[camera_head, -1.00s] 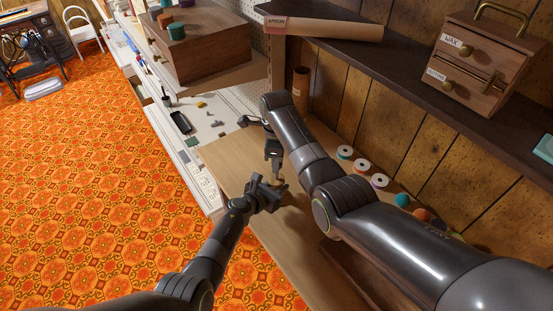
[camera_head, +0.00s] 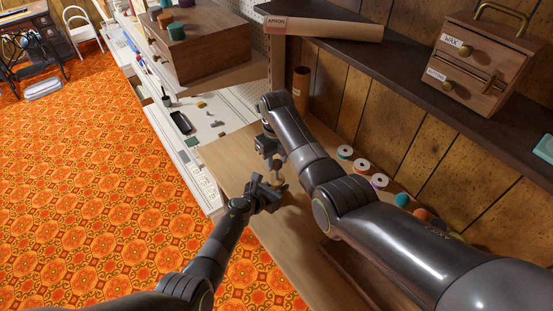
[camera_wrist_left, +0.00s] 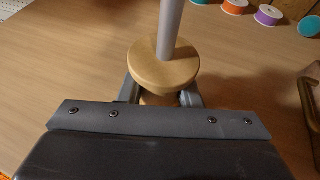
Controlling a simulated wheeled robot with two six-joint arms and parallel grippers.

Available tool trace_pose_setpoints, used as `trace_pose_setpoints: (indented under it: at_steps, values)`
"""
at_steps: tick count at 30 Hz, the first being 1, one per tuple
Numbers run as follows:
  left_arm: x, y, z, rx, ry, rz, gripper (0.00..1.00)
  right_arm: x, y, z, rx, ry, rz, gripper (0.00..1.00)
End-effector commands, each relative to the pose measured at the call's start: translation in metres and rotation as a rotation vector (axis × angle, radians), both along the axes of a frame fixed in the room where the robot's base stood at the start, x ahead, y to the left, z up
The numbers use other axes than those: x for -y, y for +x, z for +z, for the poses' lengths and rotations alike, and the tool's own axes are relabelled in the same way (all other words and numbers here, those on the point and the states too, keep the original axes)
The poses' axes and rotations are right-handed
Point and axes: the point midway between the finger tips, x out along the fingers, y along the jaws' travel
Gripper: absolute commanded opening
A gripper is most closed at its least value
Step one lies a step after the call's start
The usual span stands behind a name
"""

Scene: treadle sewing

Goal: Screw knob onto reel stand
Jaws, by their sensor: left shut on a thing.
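The reel stand shows in the left wrist view as a round wooden disc (camera_wrist_left: 163,66) with a grey rod rising through it and out of the top of the picture. A smaller wooden part shows below the disc, between my left fingers. My left gripper (camera_head: 268,191) is shut on the stand just under the disc, over the wooden worktop. In the head view the stand's pale upright (camera_head: 277,173) shows small above that gripper. My right gripper (camera_head: 270,158) is just above and left of the upright; its jaws are too small to read. I cannot make out the knob.
Several thread spools (camera_head: 362,166) stand along the back of the worktop (camera_head: 228,152). A shelf (camera_head: 405,62) with a small drawer box (camera_head: 485,62) and a pink-ended roll (camera_head: 322,27) is above. A black tray (camera_head: 181,122) lies on the white surface to the left.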

Motion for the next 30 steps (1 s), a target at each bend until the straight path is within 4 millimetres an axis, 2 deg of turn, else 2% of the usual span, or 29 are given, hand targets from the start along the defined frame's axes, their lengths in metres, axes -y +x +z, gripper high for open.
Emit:
trace_pose_setpoints:
  at_steps: [1, 3, 11, 21, 30]
  values:
    - [0.000, -0.001, -0.001, -0.002, 0.000, -0.001, 0.00, 0.000, 0.000, 0.000, 0.000, 0.000, 0.000, 0.42]
    - [0.000, -0.001, -0.001, -0.002, 0.000, -0.001, 0.00, 0.000, 0.000, 0.000, 0.000, 0.000, 0.001, 0.51]
    - [0.000, 0.000, -0.001, -0.001, 0.000, 0.000, 0.00, 0.000, -0.001, 0.000, -0.002, 0.000, 0.001, 0.51]
    - [0.000, 0.000, -0.001, -0.001, 0.000, 0.000, 0.00, 0.000, 0.000, 0.038, -0.001, 0.001, 0.002, 0.51]
    - [0.000, 0.000, 0.000, -0.001, 0.000, 0.000, 0.00, 0.000, -0.001, 0.045, -0.004, 0.000, 0.002, 0.51]
